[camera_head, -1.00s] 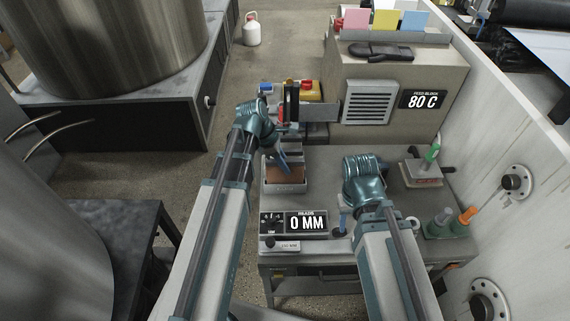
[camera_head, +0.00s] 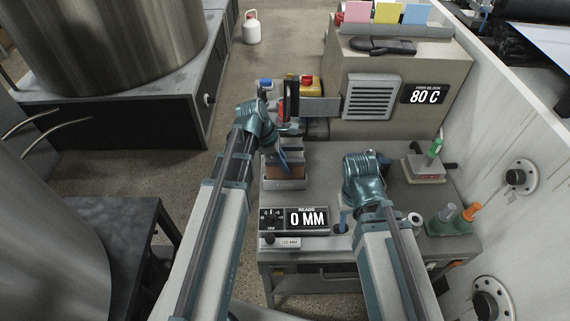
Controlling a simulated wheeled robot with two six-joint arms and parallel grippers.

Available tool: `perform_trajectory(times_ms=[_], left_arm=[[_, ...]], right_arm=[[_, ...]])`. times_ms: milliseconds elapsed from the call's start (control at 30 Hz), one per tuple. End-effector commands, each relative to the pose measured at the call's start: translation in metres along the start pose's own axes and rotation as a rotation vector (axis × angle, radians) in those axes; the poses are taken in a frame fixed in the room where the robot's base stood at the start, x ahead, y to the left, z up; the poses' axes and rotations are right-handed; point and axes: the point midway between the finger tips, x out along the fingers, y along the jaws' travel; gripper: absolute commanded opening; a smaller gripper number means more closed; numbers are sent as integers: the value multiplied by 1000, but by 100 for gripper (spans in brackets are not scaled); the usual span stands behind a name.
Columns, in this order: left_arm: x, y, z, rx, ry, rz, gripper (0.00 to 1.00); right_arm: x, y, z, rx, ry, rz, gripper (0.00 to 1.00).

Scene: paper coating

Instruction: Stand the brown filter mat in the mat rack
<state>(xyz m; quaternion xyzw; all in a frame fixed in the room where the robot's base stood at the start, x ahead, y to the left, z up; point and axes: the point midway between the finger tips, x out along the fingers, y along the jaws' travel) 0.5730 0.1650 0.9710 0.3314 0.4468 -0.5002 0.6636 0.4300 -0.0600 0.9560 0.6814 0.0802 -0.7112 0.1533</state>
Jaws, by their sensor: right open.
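The brown filter mat (camera_head: 272,172) stands between grey walls in a small grey mat rack (camera_head: 285,185) on the left of the bench. Grey slabs show behind it. My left gripper (camera_head: 282,160) is at the rack, pointing down at the mat's top edge. Its jaws are too small and covered to tell whether they hold the mat. My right gripper (camera_head: 343,224) points down over the front middle of the bench, mostly hidden by its own wrist. It is open, and no object shows in it.
A readout (camera_head: 305,219) showing 0 MM is at the bench front. Green and orange-topped bottles (camera_head: 455,218) and a green-handled block (camera_head: 428,165) are at the right. A beige cabinet (camera_head: 440,75) marked 80 C stands behind, a white wall (camera_head: 515,130) to the right.

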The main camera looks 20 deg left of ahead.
Motion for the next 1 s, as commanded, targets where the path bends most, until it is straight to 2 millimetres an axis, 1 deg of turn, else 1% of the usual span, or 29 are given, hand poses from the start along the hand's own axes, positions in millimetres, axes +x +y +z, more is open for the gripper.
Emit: perform_trajectory(times_ms=[33,100,200,467,567,667,1000], left_arm=[[0,0,0,0,0,0,29],[0,0,0,0,0,0,41],[0,0,0,0,0,0,57],[-1,0,0,0,0,0,57],[-6,0,1,0,0,0,57],[-18,0,2,-1,0,0,57],[-76,0,3,-2,0,0,57]], right_arm=[[0,0,0,0,0,0,50],[0,0,0,0,0,0,50],[0,0,0,0,0,0,50],[-1,0,0,2,0,0,50],[-6,0,0,2,0,0,50],[-17,2,1,1,0,0,50],[-71,7,4,0,0,0,50]])
